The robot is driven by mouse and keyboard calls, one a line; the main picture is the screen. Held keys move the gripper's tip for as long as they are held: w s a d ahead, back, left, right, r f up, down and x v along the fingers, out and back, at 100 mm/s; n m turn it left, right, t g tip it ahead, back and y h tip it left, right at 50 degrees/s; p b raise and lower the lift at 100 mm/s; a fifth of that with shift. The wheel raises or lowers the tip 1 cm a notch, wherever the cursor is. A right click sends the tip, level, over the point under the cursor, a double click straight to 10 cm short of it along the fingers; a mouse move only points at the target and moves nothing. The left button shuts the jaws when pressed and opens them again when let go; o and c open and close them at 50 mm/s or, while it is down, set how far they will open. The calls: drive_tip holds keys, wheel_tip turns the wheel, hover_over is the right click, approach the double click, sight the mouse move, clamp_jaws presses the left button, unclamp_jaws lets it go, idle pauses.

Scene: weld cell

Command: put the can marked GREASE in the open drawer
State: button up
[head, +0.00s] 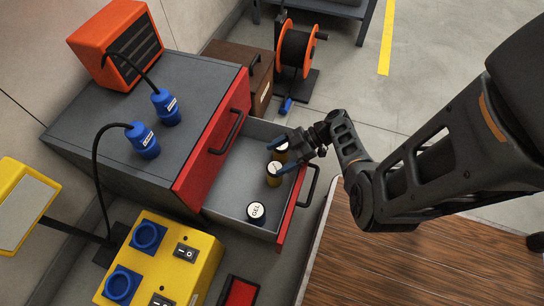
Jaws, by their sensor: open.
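The open drawer (225,201) with a red front juts out from a grey cabinet. A dark can with a white lid marked GEL (256,211) stands near the front left corner.
The drawer's red front panel and handle (312,185) stand under my arm. A closed red drawer (214,134) is above. A yellow socket box (160,262), blue plugs (143,141), orange heater (115,42) and cable reel (294,48) surround it. The drawer's near left floor is clear.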

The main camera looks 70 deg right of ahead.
drive_tip(key=p+v, duration=0.1)
drive_tip(key=v, duration=0.8)
drive_tip(key=shift+r+p, duration=0.25)
drive_tip(key=shift+p, duration=0.1)
drive_tip(key=shift+w+d, duration=0.1)
drive_tip(key=shift+d, duration=0.05)
